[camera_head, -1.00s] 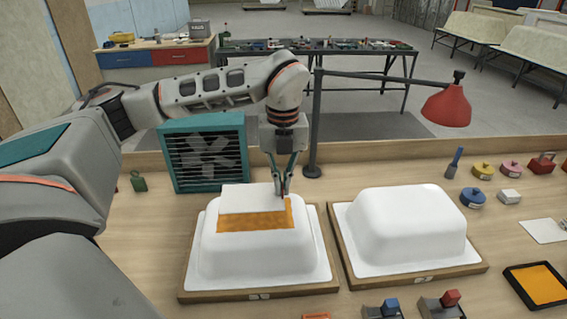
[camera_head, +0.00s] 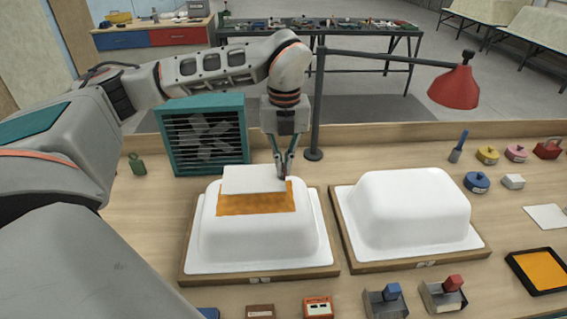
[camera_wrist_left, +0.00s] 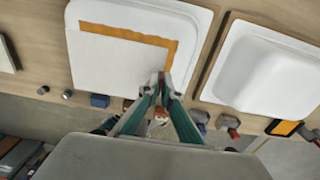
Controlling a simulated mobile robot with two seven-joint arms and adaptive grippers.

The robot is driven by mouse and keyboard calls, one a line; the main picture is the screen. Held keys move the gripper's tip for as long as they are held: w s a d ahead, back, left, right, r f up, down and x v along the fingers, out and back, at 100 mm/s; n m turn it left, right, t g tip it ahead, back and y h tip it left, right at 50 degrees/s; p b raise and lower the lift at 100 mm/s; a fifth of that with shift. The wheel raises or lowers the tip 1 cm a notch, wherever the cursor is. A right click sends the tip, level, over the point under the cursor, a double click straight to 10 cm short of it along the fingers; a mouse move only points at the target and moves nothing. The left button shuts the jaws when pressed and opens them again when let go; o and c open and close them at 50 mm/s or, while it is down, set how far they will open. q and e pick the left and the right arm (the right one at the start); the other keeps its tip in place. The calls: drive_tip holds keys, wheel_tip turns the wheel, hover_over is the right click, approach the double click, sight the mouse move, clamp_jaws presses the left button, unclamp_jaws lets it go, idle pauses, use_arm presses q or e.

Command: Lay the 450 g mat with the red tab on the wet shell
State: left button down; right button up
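The left shell (camera_head: 260,240) is an upturned white tub on a wooden board, with an orange patch (camera_head: 256,203) on its top. A white mat (camera_head: 252,179) lies over the back part of this patch, and orange shows along its front and right edges. My left gripper (camera_head: 284,177) is at the mat's right edge, its fingertips close together. In the left wrist view the fingertips (camera_wrist_left: 165,88) meet at a small reddish bit by the mat's corner (camera_wrist_left: 115,62), seemingly the tab. The weight marking is not readable. My right gripper is out of view.
A second white shell (camera_head: 408,212) without orange stands to the right. A teal fan (camera_head: 205,138) and a red lamp (camera_head: 455,87) stand behind. An orange tray (camera_head: 541,271), a white sheet (camera_head: 547,217) and several small tools lie at the right. Small boxes line the front.

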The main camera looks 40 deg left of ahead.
sight(283, 195)
use_arm(q)
wheel_tip(283, 195, down, 3)
drive_tip(key=shift+r+b, duration=0.15)
drive_tip(key=shift+b, duration=0.55)
wheel_tip(283, 195, down, 2)
drive_tip(key=shift+f+b, duration=0.1)
drive_tip(key=shift+b, duration=0.5)
drive_tip(key=shift+f+b, duration=0.35)
drive_tip(key=shift+f, duration=0.25)
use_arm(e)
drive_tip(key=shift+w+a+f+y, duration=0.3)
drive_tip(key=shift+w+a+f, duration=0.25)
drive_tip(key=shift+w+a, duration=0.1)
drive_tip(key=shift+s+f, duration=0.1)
use_arm(q)
drive_tip(key=shift+f, duration=0.25)
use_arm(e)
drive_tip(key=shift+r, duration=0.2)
use_arm(q)
drive_tip(key=c, duration=2.2)
unclamp_jaws()
drive_tip(key=shift+o, duration=0.3)
